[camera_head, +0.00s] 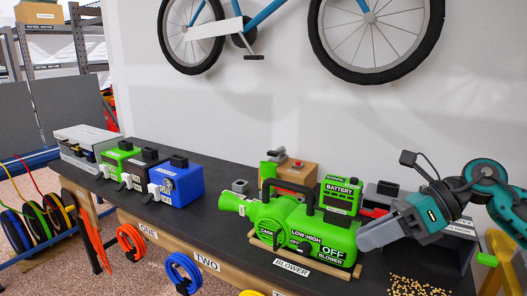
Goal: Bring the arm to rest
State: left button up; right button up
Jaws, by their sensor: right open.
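My right arm comes in from the right, teal and grey. Its right gripper (366,236) has grey jaws that point left, beside the right end of the green blower (283,226). The picture does not show whether they touch. The jaws appear empty, and the gap between them is hard to see. My left gripper is not in view.
The dark bench top (222,178) carries a blue box (178,183), a green battery box (340,194) and a grey power unit (85,141). Small grains (413,286) lie at the front right. Cable coils (183,272) hang off the front. A bicycle (262,18) hangs on the wall.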

jog(key=a+f+m+t+y, duration=0.4)
jog(key=a+m+t+y, duration=0.5)
jog(key=m, duration=0.8)
jog(key=s+d+f+m+t+h, duration=0.3)
jog(key=f+m+h, duration=0.55)
jog(key=m, duration=0.25)
jog(key=s+d+f+m+t+h, duration=0.3)
jog(key=f+m+h, duration=0.4)
jog(key=f+m, duration=0.25)
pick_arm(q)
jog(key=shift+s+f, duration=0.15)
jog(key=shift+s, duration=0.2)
pick_arm(e)
jog(key=s+d+f+m+g+h, duration=0.1)
jog(key=s+f+m+g+h, duration=0.2)
jog(key=s+f, duration=0.7)
jog(key=m+g, duration=0.2)
jog(key=m, duration=0.2)
jog(key=shift+s+f, duration=0.15)
jog(key=shift+f, duration=0.1)
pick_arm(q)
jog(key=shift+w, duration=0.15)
